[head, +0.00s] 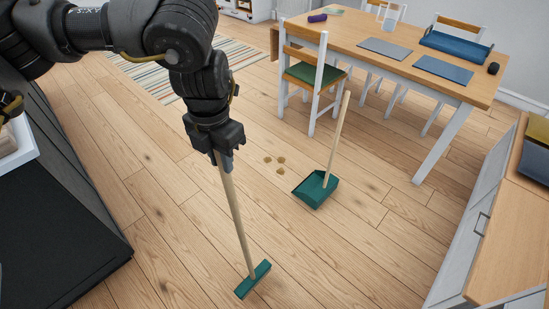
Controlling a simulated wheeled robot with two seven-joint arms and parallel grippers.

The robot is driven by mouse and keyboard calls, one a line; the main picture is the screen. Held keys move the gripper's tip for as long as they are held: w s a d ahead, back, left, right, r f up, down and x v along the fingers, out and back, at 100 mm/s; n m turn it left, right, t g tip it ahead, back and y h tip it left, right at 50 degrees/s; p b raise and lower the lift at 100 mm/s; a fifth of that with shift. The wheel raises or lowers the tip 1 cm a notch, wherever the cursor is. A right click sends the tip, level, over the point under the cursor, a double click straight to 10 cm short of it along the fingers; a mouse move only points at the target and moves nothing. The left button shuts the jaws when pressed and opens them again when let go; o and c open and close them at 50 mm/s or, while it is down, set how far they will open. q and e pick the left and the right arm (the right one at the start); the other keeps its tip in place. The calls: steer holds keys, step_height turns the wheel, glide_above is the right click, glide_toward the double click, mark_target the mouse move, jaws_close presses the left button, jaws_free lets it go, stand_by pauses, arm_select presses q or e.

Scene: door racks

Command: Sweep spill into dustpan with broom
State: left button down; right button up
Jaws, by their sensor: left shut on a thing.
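My left gripper (224,158) is shut on the top of the broom's wooden handle. The broom (239,222) hangs down from it, slightly slanted, with its green head (253,280) at or just above the wood floor; I cannot tell whether it touches. The spill (275,162) is several small brown-yellow patches on the floor, to the right of the handle. The green dustpan (316,190) with its upright wooden handle (338,138) stands on the floor right of the spill. The broom head is nearer to me than the spill and dustpan. My right gripper is not identifiable in view.
A wooden table (440,75) with mats, a jug and a blue tray stands at the back right. A white chair (312,72) with a green seat is behind the dustpan. A cabinet (480,215) borders the right. Floor around the broom head is clear. A striped rug (200,70) lies behind.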

arm_select(q)
steer(key=s+a+r+m+p, duration=0.3)
steer(key=a+m+p, duration=0.2)
steer(key=m, duration=0.9)
steer(key=s+a+r+m+p, duration=0.3)
steer(key=a+m+p, duration=0.3)
steer(key=m, duration=0.9)
steer(key=p, duration=0.3)
steer(key=shift+s+r+p, duration=0.3)
steer(key=shift+s+r, duration=0.05)
steer(key=shift+s, duration=0.05)
